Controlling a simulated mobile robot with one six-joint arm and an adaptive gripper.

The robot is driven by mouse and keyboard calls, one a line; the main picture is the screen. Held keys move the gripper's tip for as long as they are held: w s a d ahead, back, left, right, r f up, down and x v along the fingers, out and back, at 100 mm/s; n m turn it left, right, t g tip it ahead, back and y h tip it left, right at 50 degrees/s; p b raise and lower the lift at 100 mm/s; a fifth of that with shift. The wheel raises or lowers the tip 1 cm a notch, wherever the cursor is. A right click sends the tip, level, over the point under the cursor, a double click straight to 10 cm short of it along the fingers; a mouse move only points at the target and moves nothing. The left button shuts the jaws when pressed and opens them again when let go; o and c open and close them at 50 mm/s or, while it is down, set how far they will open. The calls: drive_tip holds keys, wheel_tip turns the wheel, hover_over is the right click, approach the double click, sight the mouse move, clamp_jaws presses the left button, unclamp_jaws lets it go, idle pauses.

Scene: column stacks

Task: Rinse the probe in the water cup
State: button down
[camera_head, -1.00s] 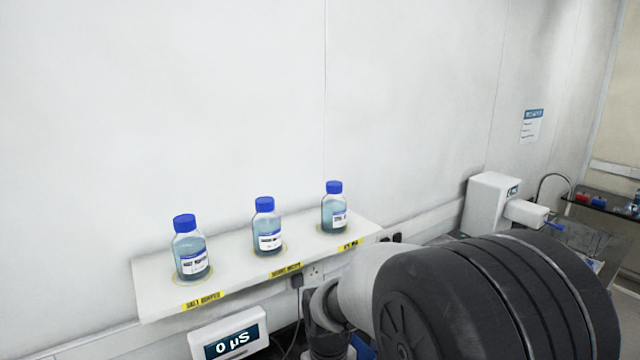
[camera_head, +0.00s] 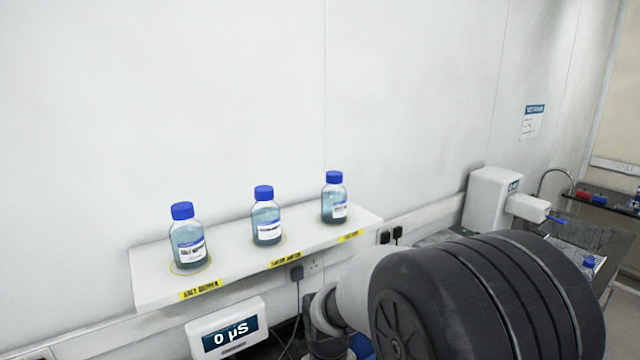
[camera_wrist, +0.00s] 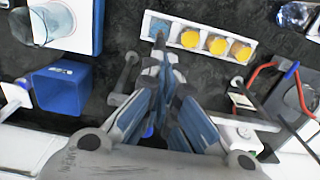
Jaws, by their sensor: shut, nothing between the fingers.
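My gripper (camera_wrist: 165,75) shows in the wrist view with its fingers shut and nothing between them, above a dark bench. A clear glass beaker (camera_wrist: 48,22) on a white base is at the upper left. I cannot tell which of these is the water cup. I cannot make out the probe for certain; a grey rod (camera_wrist: 125,75) lies just left of the fingers. In the head view my arm hides the gripper and most of the bench, and a white meter (camera_head: 228,332) reads 0 µS.
A white holder (camera_wrist: 200,38) with yellow round pieces lies beyond the fingers. Red cables (camera_wrist: 262,72) run beside a dark unit at the right. In the head view, a wall shelf (camera_head: 225,268) carries three blue-capped bottles (camera_head: 266,222). A white machine (camera_head: 490,208) stands farther right.

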drive_tip(key=shift+f+b, duration=1.15)
drive_tip(key=shift+f, duration=0.55)
drive_tip(key=shift+r+p, duration=2.65)
drive_tip(key=shift+r, duration=0.95)
drive_tip(key=shift+d+r, duration=0.1)
drive_tip(key=s+d+r+m+t+b, duration=0.2)
drive_tip(key=s+d+r+m+b, duration=0.1)
drive_tip(key=s+d+b, duration=0.5)
drive_tip(key=s+d+f+m+t+b, duration=0.2)
drive_tip(key=s+d+f+m+b, duration=0.1)
drive_tip(key=s+b, duration=0.6)
drive_tip(key=s+d, duration=0.1)
drive_tip(key=s, duration=0.1)
drive_tip(key=shift+s+d+f+m+t, duration=0.2)
drive_tip(key=shift+s+f+m+t, duration=0.1)
drive_tip(key=shift+s+f+m, duration=0.1)
